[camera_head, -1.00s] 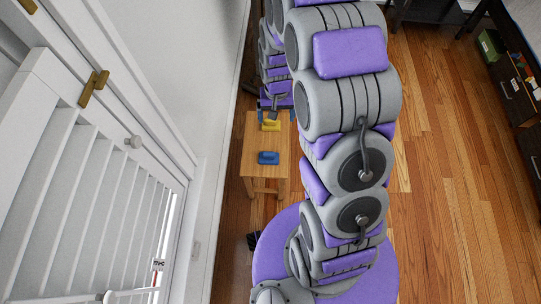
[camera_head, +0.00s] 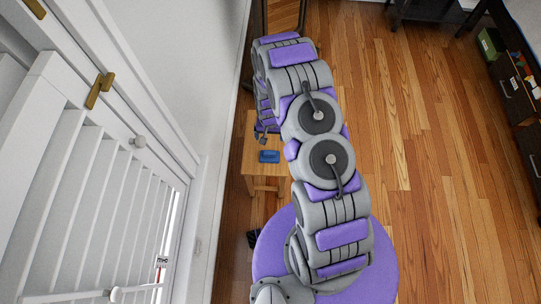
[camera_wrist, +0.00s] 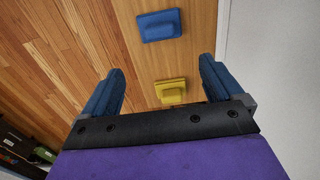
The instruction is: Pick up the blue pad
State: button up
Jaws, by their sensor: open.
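The blue pad (camera_head: 269,156) lies on a small wooden table (camera_head: 249,163), near its front edge in the head view. It also shows in the wrist view (camera_wrist: 160,25), at the top, beyond my fingertips. A yellow pad (camera_wrist: 171,92) lies on the same table and appears between my fingers in the wrist view; my arm hides it in the head view. My gripper (camera_wrist: 161,66) is open, with its two blue fingers spread wide and nothing held. In the head view, the gripper is above the far part of the table, partly hidden by my arm.
A white wall (camera_head: 215,90) runs close along the table's left side, with a white louvred door (camera_head: 90,200) nearer. Open wooden floor (camera_head: 430,150) lies to the right. A dark shelf with small items (camera_head: 515,85) stands at the far right.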

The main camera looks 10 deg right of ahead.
jog(key=b, duration=0.1)
send_near(270, 152)
jog(key=shift+w+a+f, duration=0.2)
jog(key=shift+a+f, duration=0.05)
jog(key=shift+a, duration=0.3)
jog(key=f, duration=0.1)
jog(key=d+f+b, duration=0.1)
jog(key=f, duration=0.2)
jog(key=shift+w+d+f, duration=0.1)
jog(key=shift+d+f, duration=0.15)
jog(key=shift+f, duration=0.15)
jog(key=f, duration=0.1)
jog(key=f+b, duration=0.1)
jog(key=f, duration=0.1)
jog(key=a+f+b, duration=0.1)
jog(key=shift+s+a+f, duration=0.1)
jog(key=shift+s+f, duration=0.2)
jog(key=shift+s, duration=0.05)
jog(key=shift+f, duration=0.3)
jog(key=shift+w+d, duration=0.1)
jog(key=shift+d, duration=0.35)
jog(key=shift+a, duration=0.35)
jog(key=c, duration=0.8)
jog(key=shift+d, duration=0.1)
jog(key=shift+c, duration=1.3)
jog(key=shift+d, duration=0.15)
